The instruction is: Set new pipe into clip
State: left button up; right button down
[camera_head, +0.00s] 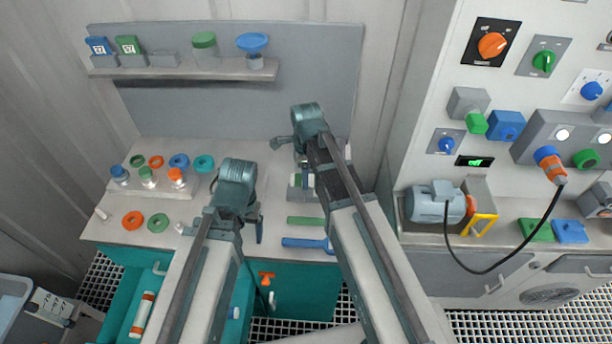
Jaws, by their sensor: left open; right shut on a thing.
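My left gripper (233,225) is open above the front part of the grey worktop (120,233), and I see nothing between its fingers. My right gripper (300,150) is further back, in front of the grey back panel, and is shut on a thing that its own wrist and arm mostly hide. A small white and green fixture (296,186) shows partly below it; I cannot tell if this is the clip. A white pipe with orange bands (143,315) lies in the open teal drawer (112,285) at the lower left.
A shelf (170,72) with coloured caps runs along the back panel. A stand (195,186) with several fittings and coloured rings is at left. A green bar (305,221) and a blue tool (304,242) lie near the front edge. A control cabinet and a motor (432,204) stand at right.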

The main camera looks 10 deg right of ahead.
pick_arm(q)
jog(key=shift+f+b, duration=1.15)
jog(key=shift+f, duration=0.2)
pick_arm(e)
jog(key=shift+f, duration=1.4)
pick_arm(q)
jog(key=shift+f, duration=0.2)
pick_arm(e)
jog(key=shift+f, duration=0.15)
jog(key=shift+c, duration=1.3)
grip_release()
pick_arm(q)
notch_tip(320, 180, up, 14)
jog(key=p, duration=1.3)
pick_arm(e)
notch_tip(320, 180, up, 14)
pick_arm(q)
jog(key=shift+f, duration=0.1)
pick_arm(e)
jog(key=shift+f, duration=0.15)
